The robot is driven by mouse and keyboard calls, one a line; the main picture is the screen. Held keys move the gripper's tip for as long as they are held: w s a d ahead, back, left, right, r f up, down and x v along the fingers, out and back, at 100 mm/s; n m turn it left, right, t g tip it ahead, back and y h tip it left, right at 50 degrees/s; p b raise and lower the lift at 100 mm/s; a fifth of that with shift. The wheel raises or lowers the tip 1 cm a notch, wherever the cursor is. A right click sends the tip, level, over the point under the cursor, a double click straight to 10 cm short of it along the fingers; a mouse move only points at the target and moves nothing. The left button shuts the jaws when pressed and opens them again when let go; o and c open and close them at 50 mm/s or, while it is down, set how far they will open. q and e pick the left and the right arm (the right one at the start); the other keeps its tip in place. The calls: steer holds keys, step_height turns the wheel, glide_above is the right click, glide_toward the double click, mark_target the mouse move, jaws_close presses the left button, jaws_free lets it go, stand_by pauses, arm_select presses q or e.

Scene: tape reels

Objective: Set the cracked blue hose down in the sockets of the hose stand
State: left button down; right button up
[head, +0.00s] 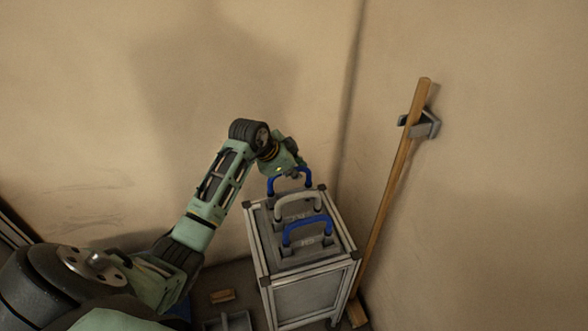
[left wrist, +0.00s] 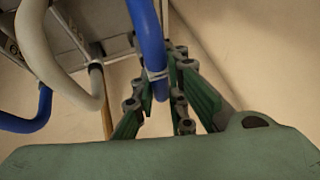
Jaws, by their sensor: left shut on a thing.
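My left gripper (head: 287,173) is above the far end of the hose stand (head: 262,249), shut on the farthest blue hose (head: 273,180), which is a U-shaped arch. In the left wrist view, the two green fingers (left wrist: 158,100) close around this blue hose (left wrist: 148,35). A pale band crosses the hose near the fingers; I cannot tell if it is a crack. The hose's ends are at the stand's far top edge; I cannot tell whether they sit in sockets. My right gripper is not in view.
A pale grey hose (head: 298,199) stands mid-stand and another blue hose (head: 308,219) at its near side, both close to the held one. A wooden pole (head: 395,180) leans in a wall bracket (head: 424,124) right of the stand. Walls stand close behind.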

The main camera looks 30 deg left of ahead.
arm_select(q)
steer(key=shift+f, duration=0.75)
stand_by(0.4)
steer(key=c, duration=1.7)
jaws_free()
steer(key=shift+o, duration=0.2)
